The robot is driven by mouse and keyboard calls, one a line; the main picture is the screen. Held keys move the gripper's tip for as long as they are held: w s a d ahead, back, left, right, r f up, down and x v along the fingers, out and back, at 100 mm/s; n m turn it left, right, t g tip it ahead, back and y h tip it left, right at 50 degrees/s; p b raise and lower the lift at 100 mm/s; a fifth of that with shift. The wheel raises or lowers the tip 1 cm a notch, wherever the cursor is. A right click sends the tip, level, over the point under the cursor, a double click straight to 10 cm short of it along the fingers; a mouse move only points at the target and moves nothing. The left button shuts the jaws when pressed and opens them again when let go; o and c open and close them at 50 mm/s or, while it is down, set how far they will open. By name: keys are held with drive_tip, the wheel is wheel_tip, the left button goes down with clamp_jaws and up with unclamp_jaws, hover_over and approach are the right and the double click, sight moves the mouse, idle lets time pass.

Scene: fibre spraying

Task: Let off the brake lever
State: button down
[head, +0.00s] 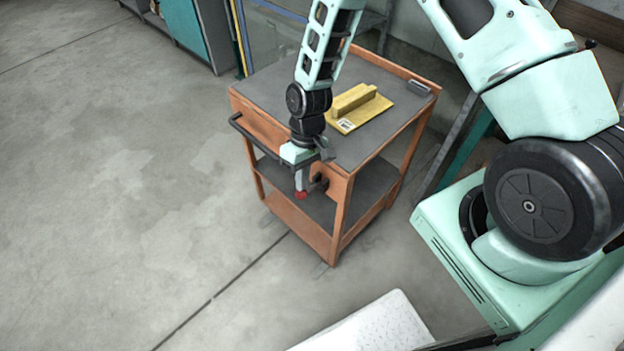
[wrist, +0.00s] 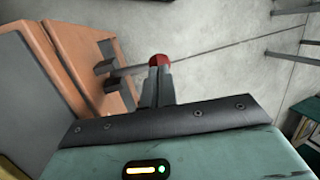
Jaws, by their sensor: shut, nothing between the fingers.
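The brake lever is a thin dark rod with a red knob (head: 301,194) on the side of an orange trolley (head: 338,190). In the wrist view its red knob (wrist: 159,60) shows just beyond my fingertips, and its rod (wrist: 135,70) runs left to a dark bracket (wrist: 107,66) on the orange panel. My gripper (head: 301,182) points down beside the trolley's side, at the knob. In the wrist view my gripper's fingers (wrist: 158,72) are together with nothing between them. They hide part of the knob, and I cannot tell whether they touch it.
A yellow float (head: 360,105) lies on the trolley's grey top. A black push handle (head: 250,136) sticks out at the trolley's left. A pale panel (head: 370,328) is at the bottom of the head view. The concrete floor left of the trolley is clear.

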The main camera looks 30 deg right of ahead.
drive_tip(key=shift+s+a+f+t+h+b, duration=0.25)
drive_tip(key=shift+a+f+h+b, duration=0.4)
drive_tip(key=shift+h, duration=0.45)
wheel_tip(320, 180, down, 6)
drive_tip(key=a+t+h+b, duration=0.1)
drive_tip(key=t+h+b, duration=0.1)
drive_tip(key=h+b, duration=0.2)
drive_tip(key=shift+s+a+f+m+h, duration=0.2)
drive_tip(key=shift+a+m+h, duration=0.15)
drive_tip(key=shift+h, duration=1.15)
drive_tip(key=shift+f, duration=0.1)
